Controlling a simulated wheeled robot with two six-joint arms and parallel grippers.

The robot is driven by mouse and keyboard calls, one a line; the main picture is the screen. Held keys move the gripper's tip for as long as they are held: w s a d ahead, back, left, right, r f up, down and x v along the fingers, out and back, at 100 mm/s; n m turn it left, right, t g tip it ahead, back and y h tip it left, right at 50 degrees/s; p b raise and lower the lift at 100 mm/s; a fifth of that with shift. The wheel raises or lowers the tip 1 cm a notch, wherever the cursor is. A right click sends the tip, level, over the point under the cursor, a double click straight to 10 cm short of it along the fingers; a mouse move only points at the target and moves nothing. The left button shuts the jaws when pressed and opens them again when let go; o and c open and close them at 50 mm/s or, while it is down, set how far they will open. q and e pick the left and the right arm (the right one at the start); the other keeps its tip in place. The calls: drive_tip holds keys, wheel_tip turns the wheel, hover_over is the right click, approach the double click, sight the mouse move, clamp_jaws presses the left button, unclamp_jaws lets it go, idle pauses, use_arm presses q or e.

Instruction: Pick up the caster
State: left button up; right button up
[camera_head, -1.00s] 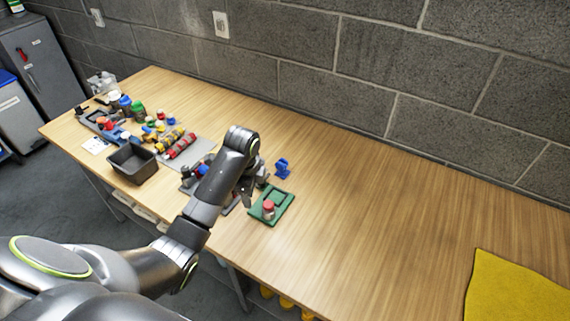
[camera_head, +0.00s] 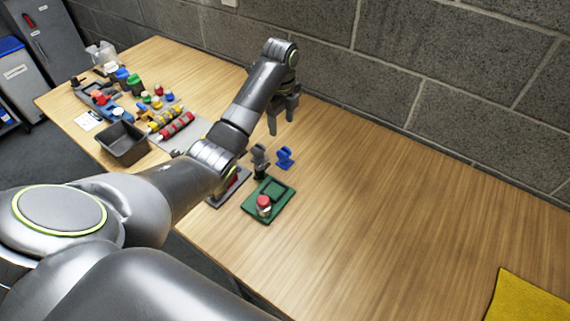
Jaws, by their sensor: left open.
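Two small upright caster-like things stand on the wooden table near its middle: a dark grey one (camera_head: 260,158) and a blue one (camera_head: 285,157) just to its right. I cannot tell for sure which is the caster. My left gripper (camera_head: 281,123) is open and empty, with its fingers pointing down. It is above the table towards the wall, beyond both things and apart from them. My right gripper is not in view.
A green tray (camera_head: 282,205) with a red-topped jar (camera_head: 264,204) stands in front of the caster-like things. A black bin (camera_head: 122,143) and many small coloured parts are on the left. A yellow cloth (camera_head: 530,300) lies at the lower right.

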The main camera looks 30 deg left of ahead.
sight(284, 150)
use_arm(q)
wheel_tip(284, 150, down, 3)
drive_tip(key=shift+r+b, duration=0.2)
drive_tip(key=shift+b, duration=0.7)
wheel_tip(284, 150, down, 4)
drive_tip(key=shift+r, duration=0.25)
drive_tip(key=shift+f, duration=0.35)
drive_tip(key=shift+d+f+p, duration=0.15)
drive_tip(key=shift+f+p, duration=0.2)
drive_tip(key=shift+f, duration=0.15)
drive_tip(key=f, duration=0.3)
drive_tip(key=shift+s+d+f+p, duration=0.1)
drive_tip(key=shift+d+f+p, duration=0.15)
drive_tip(key=shift+f+p, duration=0.1)
drive_tip(key=shift+f, duration=0.45)
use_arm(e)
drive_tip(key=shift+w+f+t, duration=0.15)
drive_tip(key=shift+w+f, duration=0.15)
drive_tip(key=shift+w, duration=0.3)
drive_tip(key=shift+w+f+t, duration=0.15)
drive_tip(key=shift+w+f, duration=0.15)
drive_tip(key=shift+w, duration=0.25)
